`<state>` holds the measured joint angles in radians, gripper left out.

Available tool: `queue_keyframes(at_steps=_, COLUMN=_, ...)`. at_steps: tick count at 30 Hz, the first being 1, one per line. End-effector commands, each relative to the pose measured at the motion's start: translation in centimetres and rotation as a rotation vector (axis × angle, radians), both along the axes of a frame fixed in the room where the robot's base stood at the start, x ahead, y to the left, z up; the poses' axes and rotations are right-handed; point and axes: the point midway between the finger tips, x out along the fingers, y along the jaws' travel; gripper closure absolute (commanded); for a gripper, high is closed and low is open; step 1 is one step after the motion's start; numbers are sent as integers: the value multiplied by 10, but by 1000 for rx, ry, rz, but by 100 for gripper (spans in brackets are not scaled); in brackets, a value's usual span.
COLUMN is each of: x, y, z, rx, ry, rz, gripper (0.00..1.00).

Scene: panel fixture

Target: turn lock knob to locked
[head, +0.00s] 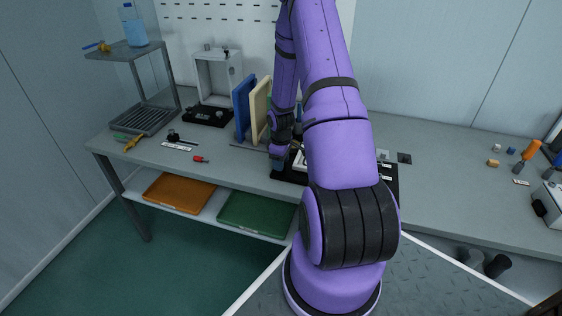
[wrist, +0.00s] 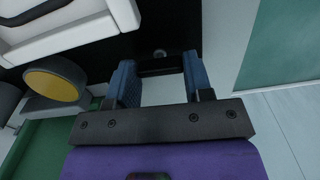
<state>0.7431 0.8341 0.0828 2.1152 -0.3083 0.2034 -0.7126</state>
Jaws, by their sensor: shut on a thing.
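My gripper (wrist: 159,78) shows its two blue fingers in the wrist view, spread apart with a dark bar-shaped piece, which looks like the lock knob (wrist: 160,67), between them. The gripper is shut on this piece. A small grey round part shows just beyond it on the black panel (wrist: 170,22). The knob's markings and angle cannot be read. In the head view my gripper (head: 279,158) is at the left front edge of the black panel (head: 286,175), and my arm hides most of the panel and the knob.
In the wrist view a white box with a dark handle (wrist: 70,32) and a yellow round button (wrist: 53,86) lie left of my fingers. In the head view blue (head: 243,108) and cream (head: 260,108) upright boards stand close left of my gripper.

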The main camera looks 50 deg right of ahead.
Motion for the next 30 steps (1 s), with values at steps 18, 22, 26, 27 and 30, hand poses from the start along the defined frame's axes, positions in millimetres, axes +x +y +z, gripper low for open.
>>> queue_keyframes(at_steps=18, x=0, y=0, z=0, rx=-1, ry=0, rz=-520, gripper=77)
queue_keyframes(at_steps=22, x=0, y=0, z=0, rx=-1, ry=0, rz=-643, gripper=77)
queue_keyframes(at_steps=26, x=0, y=0, z=0, rx=-1, ry=0, rz=-766, gripper=77)
queue_keyframes(at_steps=27, x=0, y=0, z=0, rx=-1, ry=0, rz=-804, gripper=77)
queue_keyframes(at_steps=30, x=0, y=0, z=0, rx=-1, ry=0, rz=-900, gripper=77)
